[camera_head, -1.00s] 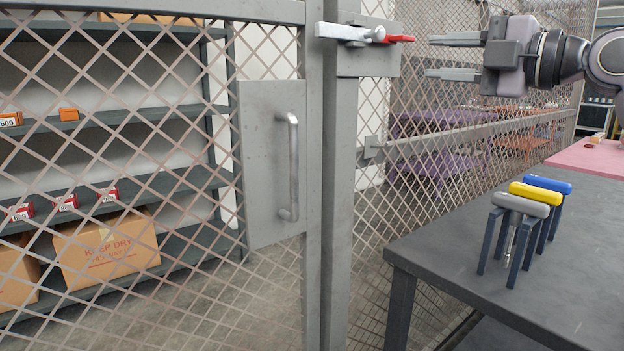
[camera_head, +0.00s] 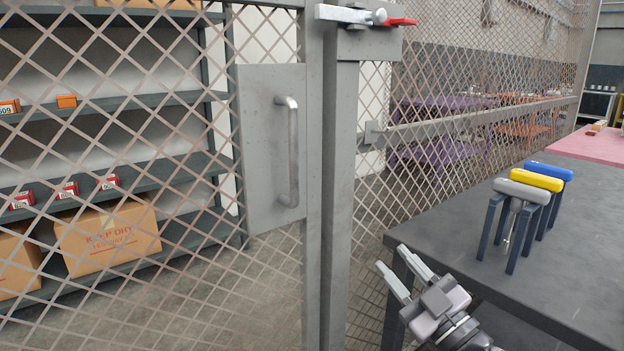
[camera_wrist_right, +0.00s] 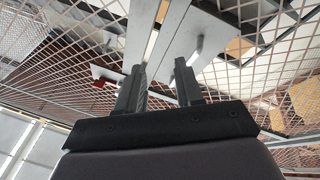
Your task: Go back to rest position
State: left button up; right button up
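My right gripper (camera_head: 406,272) is low in the head view, in front of the mesh fence and beside the table's near left corner. Its two fingers are apart with nothing between them, and they also show apart in the right wrist view (camera_wrist_right: 160,90). The latch (camera_head: 365,17) with a red tip is at the top of the gate post, well above the gripper. The gate handle (camera_head: 290,150) is a grey vertical bar on a plate, left of the post. My left gripper is not in view.
A dark table (camera_head: 560,270) fills the right side. Behind the mesh gate are shelves (camera_head: 130,107) with small boxes and a cardboard box (camera_head: 108,238). Bare floor lies behind the gate.

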jog(key=s+d+f+m+g+h, duration=0.1)
jog(key=s+f+m+h, duration=0.2)
jog(key=f, duration=0.3)
jog(key=s+d+f+m+h, duration=0.2)
jog(key=f+m+h, duration=0.1)
jog(key=f, duration=0.4)
jog(key=s+d+f+m+g+h, duration=0.3)
jog(key=s+f+g, duration=0.5)
jog(key=s+f, duration=1.2)
notch_tip(320, 180, up, 13)
jog(key=m+p, duration=0.1)
jog(key=p, duration=1.3)
jog(key=shift+s+r+t+h, duration=0.15)
jog(key=shift+s+t+h, duration=0.05)
jog(key=shift+t+h, duration=0.1)
jog(key=shift+d, duration=0.1)
